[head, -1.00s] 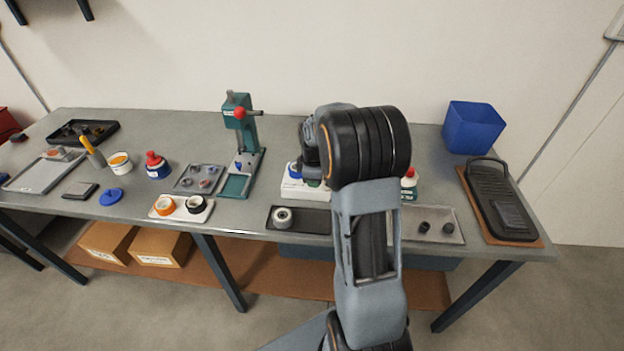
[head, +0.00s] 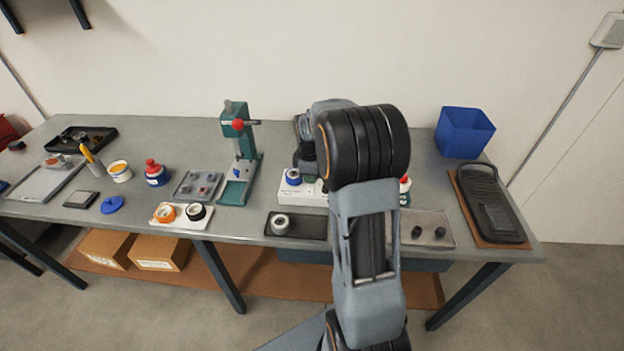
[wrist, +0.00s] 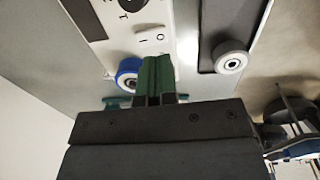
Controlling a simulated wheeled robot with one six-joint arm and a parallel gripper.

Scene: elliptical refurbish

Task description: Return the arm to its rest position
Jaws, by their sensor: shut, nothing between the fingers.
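My gripper shows in the wrist view (wrist: 156,80), its green fingers shut together with nothing between them. It is over the white block (wrist: 155,30) with a blue-rimmed ring (wrist: 128,74) beside the fingers. In the head view my arm is folded up in front of the bench, and it hides the gripper's fingertips and part of the white block (head: 300,194). The blue-rimmed ring (head: 293,177) is on that block, just left of my arm.
Cardboard boxes (head: 160,252) sit on the lower shelf.

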